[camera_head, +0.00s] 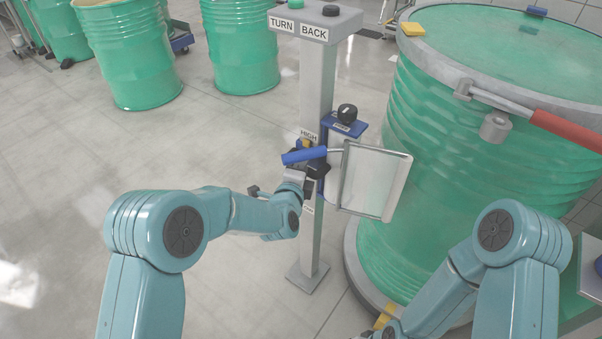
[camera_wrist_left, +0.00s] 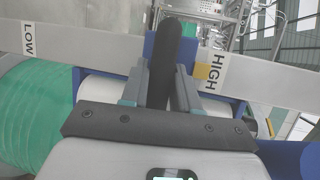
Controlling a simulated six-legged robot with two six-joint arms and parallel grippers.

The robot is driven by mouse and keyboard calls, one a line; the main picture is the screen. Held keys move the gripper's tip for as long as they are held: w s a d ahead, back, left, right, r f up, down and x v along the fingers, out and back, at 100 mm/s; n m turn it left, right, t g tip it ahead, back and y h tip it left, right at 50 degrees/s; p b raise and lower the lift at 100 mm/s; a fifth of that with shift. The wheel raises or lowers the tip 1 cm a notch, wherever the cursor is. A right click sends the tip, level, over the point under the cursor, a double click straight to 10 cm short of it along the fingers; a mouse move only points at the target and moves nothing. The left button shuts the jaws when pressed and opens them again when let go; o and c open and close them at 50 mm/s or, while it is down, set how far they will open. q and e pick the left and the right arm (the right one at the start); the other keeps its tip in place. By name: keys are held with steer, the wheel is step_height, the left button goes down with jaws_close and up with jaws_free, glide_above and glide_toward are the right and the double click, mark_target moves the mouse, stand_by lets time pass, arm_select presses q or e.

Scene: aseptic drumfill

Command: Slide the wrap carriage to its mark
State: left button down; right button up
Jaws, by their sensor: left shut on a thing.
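The wrap carriage (camera_head: 345,125) is a blue bracket with a black knob on top and a white film roll, on a grey upright post. The post bears a HIGH label (camera_head: 309,135) with a yellow mark (camera_head: 306,144) just below it. My left gripper (camera_head: 314,168) is at the carriage, shut on its black handle (camera_wrist_left: 172,62), which stands between the two fingers in the left wrist view. There the yellow mark (camera_wrist_left: 202,71) lies just right of the fingers, and the LOW label (camera_wrist_left: 28,40) is far left. My right gripper is below the head view's edge.
A large green drum (camera_head: 480,130) with a red-handled lever (camera_head: 565,130) stands close on the right. Other green drums (camera_head: 130,55) stand behind. Floor on the left is clear.

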arm_select(q)
steer(key=shift+w+r, duration=0.15)
steer(key=shift+r, duration=0.35)
steer(key=c, duration=0.9)
jaws_free()
steer(key=shift+f, duration=0.2)
steer(key=v, duration=1.6)
steer(key=shift+s+r+p, duration=0.1)
steer(key=shift+s+p, duration=0.2)
steer(key=shift+p, duration=0.05)
steer(key=shift+a, duration=0.15)
